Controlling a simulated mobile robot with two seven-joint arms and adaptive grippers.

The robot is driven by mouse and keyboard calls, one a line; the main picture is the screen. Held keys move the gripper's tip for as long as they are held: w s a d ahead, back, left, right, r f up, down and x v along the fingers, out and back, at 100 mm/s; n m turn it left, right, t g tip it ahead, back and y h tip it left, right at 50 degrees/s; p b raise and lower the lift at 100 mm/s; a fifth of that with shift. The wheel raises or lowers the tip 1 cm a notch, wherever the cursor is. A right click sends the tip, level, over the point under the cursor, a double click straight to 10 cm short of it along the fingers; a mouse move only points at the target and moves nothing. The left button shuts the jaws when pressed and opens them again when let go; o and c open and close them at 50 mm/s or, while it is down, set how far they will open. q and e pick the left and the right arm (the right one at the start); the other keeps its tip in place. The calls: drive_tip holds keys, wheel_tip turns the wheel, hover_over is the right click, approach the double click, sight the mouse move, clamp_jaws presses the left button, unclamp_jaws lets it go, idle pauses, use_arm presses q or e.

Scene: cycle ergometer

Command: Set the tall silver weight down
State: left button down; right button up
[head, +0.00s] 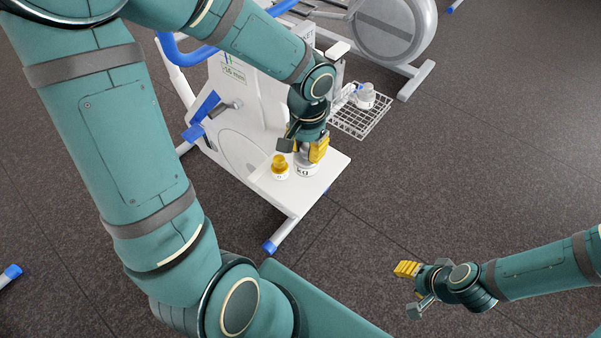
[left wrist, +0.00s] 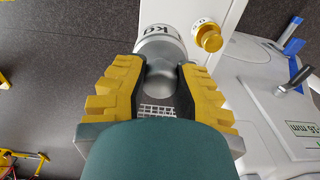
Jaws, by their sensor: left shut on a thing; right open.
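The tall silver weight (head: 305,170) has a white band with "kg" on it. My left gripper (head: 308,150) points down and is shut on its upper part, which is mostly hidden in the head view. The left wrist view shows the silver weight (left wrist: 159,72) between the yellow fingers (left wrist: 158,90). Its base is at or just over the white platform (head: 325,172) of the ergometer; I cannot tell whether it touches. My right gripper (head: 410,287) is open and empty, low over the floor at the right.
A small yellow weight (head: 280,165) with a white band stands on the platform just left of the silver one. A wire basket (head: 360,120) behind holds another silver weight (head: 365,97). The white ergometer body (head: 250,110) rises behind the platform. The floor at the right is clear.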

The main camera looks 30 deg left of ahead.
use_arm(q)
drive_tip(key=shift+s, duration=0.1)
drive_tip(key=shift+f, duration=0.4)
wheel_tip(320, 180, down, 9)
drive_tip(key=b, duration=0.3)
drive_tip(key=shift+f+b, duration=0.15)
drive_tip(key=shift+b, duration=0.15)
